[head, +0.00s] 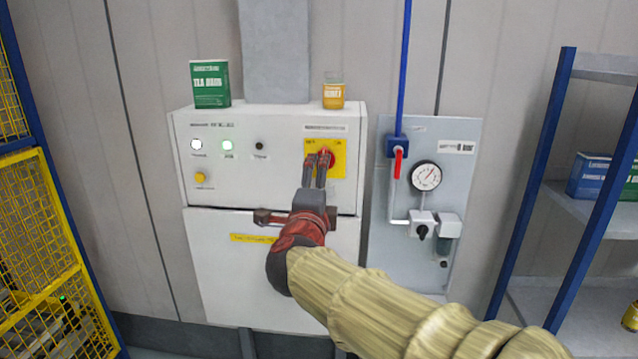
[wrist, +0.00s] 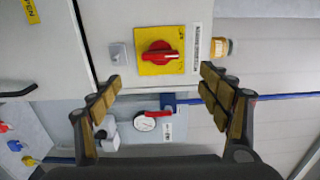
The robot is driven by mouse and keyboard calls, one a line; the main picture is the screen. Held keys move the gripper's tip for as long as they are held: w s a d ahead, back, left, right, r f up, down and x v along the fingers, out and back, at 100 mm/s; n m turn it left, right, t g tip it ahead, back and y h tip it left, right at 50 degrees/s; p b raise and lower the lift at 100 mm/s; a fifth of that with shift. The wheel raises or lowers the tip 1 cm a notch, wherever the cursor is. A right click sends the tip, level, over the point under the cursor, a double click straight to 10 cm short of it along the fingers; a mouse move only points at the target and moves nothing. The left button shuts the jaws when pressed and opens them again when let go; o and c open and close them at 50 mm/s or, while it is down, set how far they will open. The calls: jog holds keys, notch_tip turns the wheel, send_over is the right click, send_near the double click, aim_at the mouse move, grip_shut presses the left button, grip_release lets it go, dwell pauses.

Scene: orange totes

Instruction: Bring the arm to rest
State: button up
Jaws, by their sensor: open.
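My arm reaches from the lower right in the head view, and my gripper (head: 318,172) is in front of the yellow plate of the white control cabinet (head: 275,275). In the wrist view my gripper (wrist: 162,92) has its two padded fingers spread wide with nothing between them. The red rotary switch (wrist: 158,56) on its yellow plate (wrist: 180,66) shows just beyond the fingertips. The red switch (head: 327,160) is partly hidden by the fingers in the head view. I cannot tell from the head view whether the fingers touch it.
A green box (head: 210,84) and a small yellow jar (head: 333,95) stand on the cabinet top. A gauge panel (head: 462,185) with a red lever (head: 398,163) is to the right. A blue-framed shelf (head: 590,205) stands far right, a yellow mesh cage (head: 45,245) far left.

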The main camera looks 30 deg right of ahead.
dwell(0.3)
jog(key=w+a+f+n+y, duration=0.3)
jog(key=a+f+n+y, duration=0.45)
jog(key=a+n, duration=0.3)
jog(key=s+a+f+n+g+y, duration=0.4)
jog(key=s+a+f+n+y, duration=0.1)
jog(key=s+a+f+n, duration=0.35)
jog(key=s+d+f+n+g, duration=0.1)
jog(key=s+d+f+n, duration=0.1)
jog(key=s, duration=0.5)
jog(key=s+d+f+n+g+h, duration=0.1)
jog(key=s+d+f+n+g, duration=0.1)
jog(key=s, duration=0.6)
jog(key=s+d+f+n+g+h, duration=0.1)
jog(key=s+d+f+n+g, duration=0.1)
jog(key=s+f, duration=0.2)
jog(key=s, duration=0.3)
jog(key=shift+s+d+f, duration=0.15)
jog(key=shift+s+f, duration=0.05)
jog(key=shift+f, duration=0.1)
